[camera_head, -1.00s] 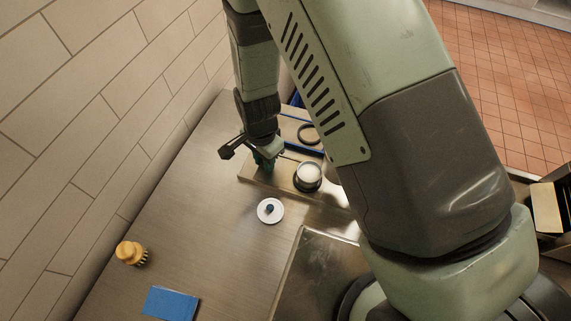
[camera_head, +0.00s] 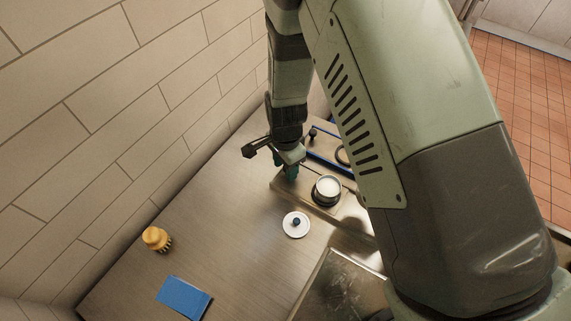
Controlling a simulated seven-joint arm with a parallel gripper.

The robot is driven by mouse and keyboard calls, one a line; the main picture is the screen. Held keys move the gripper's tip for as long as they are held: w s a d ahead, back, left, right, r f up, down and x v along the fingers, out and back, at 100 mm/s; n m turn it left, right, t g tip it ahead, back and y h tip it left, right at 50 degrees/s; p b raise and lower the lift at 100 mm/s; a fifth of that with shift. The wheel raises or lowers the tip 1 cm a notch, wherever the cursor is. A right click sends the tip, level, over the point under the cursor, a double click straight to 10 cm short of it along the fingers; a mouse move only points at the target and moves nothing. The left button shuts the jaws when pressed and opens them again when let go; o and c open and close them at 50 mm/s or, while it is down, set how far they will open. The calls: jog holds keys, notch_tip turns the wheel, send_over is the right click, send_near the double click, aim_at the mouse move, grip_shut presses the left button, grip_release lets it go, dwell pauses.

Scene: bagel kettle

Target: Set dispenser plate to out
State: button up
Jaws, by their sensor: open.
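A low metal-coloured dispenser unit (camera_head: 307,197) stands at the far end of the counter. A round dark-rimmed cup with a pale white top (camera_head: 327,188) sits on it. Blue rails (camera_head: 330,163) and a small black knob (camera_head: 312,133) show behind the cup. I cannot tell for sure which part is the dispenser plate; my arm covers the unit's right side. My gripper (camera_head: 287,172), with teal fingers, is open and points down at the unit's left end, left of the cup. I cannot tell whether its fingers touch anything.
A white round lid with a dark knob (camera_head: 296,224) lies in front of the unit. A yellow-orange ribbed object (camera_head: 157,239) and a blue flat block (camera_head: 183,297) are nearer on the counter (camera_head: 225,225). A tiled wall (camera_head: 120,130) borders the left. A metal basin (camera_head: 335,290) is at lower right.

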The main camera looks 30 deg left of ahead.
notch_tip(320, 180, up, 11)
dwell(0.4)
jog(key=shift+f, duration=0.15)
notch_tip(320, 180, down, 11)
jog(key=shift+d, duration=0.4)
dwell(0.3)
